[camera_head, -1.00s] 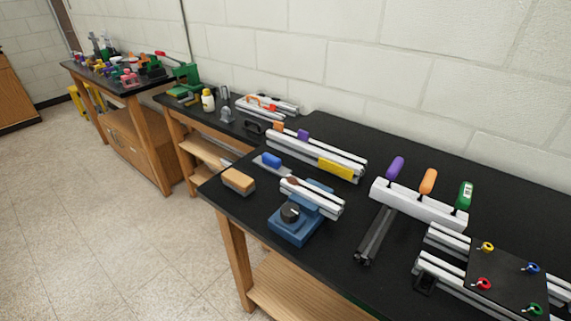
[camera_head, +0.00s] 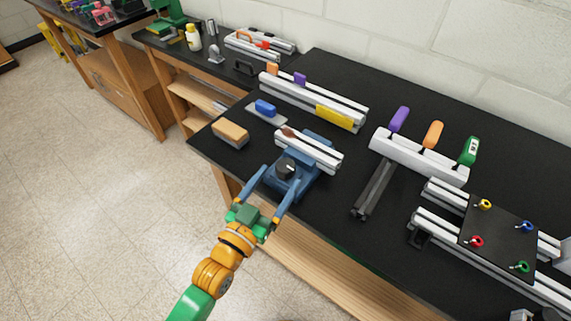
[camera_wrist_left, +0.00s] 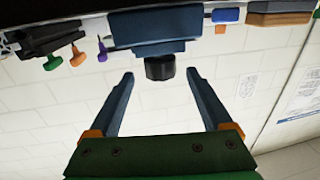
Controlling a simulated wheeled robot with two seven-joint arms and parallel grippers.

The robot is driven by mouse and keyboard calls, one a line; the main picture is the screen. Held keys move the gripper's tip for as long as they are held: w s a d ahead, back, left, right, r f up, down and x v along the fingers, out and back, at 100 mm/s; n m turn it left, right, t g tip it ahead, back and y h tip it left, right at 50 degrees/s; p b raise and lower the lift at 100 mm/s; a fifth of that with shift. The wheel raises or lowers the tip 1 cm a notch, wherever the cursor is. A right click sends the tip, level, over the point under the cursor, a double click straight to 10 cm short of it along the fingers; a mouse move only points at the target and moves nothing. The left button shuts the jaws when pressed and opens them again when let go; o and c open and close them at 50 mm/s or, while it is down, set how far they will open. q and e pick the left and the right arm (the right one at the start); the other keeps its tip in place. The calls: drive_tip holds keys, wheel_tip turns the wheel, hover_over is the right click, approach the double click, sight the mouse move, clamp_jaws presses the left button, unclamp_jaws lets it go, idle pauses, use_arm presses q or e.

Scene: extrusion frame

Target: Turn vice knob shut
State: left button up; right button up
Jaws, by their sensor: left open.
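The blue vice (camera_head: 291,183) stands near the front edge of the black bench, with a silver extrusion (camera_head: 308,151) lying across its top. Its black round knob (camera_head: 286,168) faces the front of the bench. My left gripper (camera_head: 272,180) is open in front of the vice, its two blue fingers spread to either side of the knob in the head view. In the left wrist view, which looks inverted, the knob (camera_wrist_left: 160,68) lies ahead, between and beyond the fingertips (camera_wrist_left: 160,78). No contact shows. My right gripper is out of view.
A tan-topped block (camera_head: 231,132) and a blue-handled tool (camera_head: 265,108) lie left of the vice. A dark bar (camera_head: 374,188) and a rack with coloured handles (camera_head: 419,157) stand to the right. A black plate on rails (camera_head: 497,233) lies further right.

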sight(279, 174)
use_arm(q)
drive_tip(key=x, duration=0.5)
drive_tip(key=shift+s+a, duration=0.1)
drive_tip(key=c, duration=0.3)
clamp_jaws()
drive_tip(key=shift+m+g+h+b, duration=0.35)
drive_tip(key=shift+m+g+h, duration=0.65)
drive_tip(key=shift+h, duration=0.5)
